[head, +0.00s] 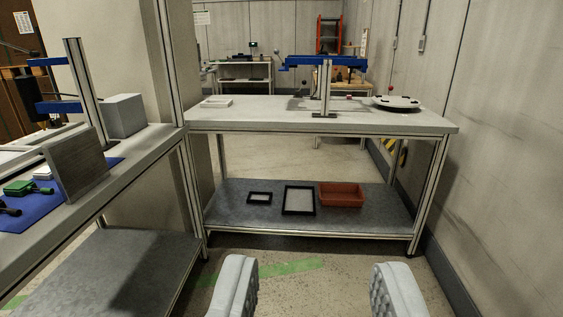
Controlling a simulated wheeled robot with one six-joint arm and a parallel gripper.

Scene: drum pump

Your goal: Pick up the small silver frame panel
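A small flat panel (260,198) with a dark rim and a pale grey middle lies on the lower shelf of the far workbench, left of centre. A larger panel (299,200) of the same look lies just right of it. Both rims look black rather than silver. My gripper (316,282) is open and empty at the bottom of the view, its two grey padded fingers wide apart. It is well short of the shelf and apart from both panels.
A red-orange bin (342,195) stands right of the panels on the lower shelf (230,215). The far benchtop (260,117) overhangs the shelf. A left bench (140,160) holds a leaning grey board (77,166) and tools. Open floor lies between.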

